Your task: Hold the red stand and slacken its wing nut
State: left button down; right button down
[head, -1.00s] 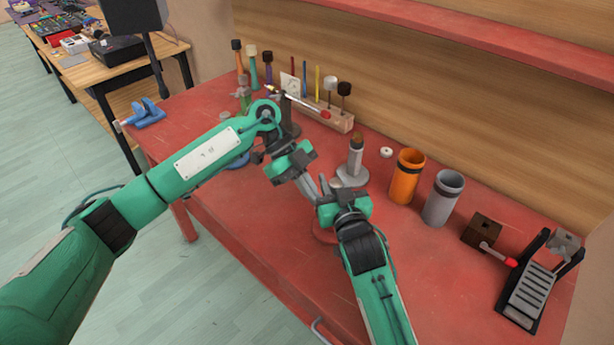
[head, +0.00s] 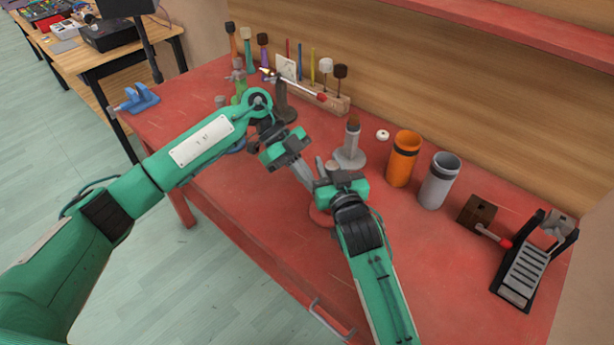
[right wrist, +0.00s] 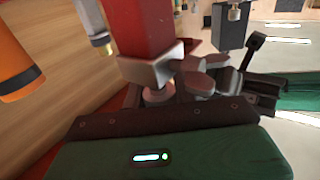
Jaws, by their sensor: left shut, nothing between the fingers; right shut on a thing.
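The red stand shows in the head view as a round red base (head: 321,214) on the table, its upper part mostly hidden by my grippers. In the right wrist view its red post (right wrist: 143,25) runs into a grey collar (right wrist: 150,68). Rounded grey lobes (right wrist: 198,82) beside the collar look like the wing nut, but I cannot separate them surely from fingertips. My right gripper (head: 328,172) is shut on the stand near its top, its fingers largely hidden. My left gripper (head: 307,180) is shut and empty, its fingertips close beside the stand's upper part.
A grey stand (head: 350,155) is just behind. A mallet rack (head: 335,103) is at the back. The table front (head: 270,240) is clear.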

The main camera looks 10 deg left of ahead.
pick_arm(q)
jog(key=shift+w+a+f+g+h, duration=0.1)
jog(key=shift+a+f+g+h, duration=0.25)
jog(key=shift+h, duration=0.35)
jog(key=shift+w+a+f+g+h, duration=0.1)
jog(key=shift+a+f+g+h, duration=0.05)
jog(key=shift+f+g+h, duration=1.45)
jog(key=shift+f+t+h, duration=0.25)
jog(key=shift+h, duration=0.05)
dwell(0.6)
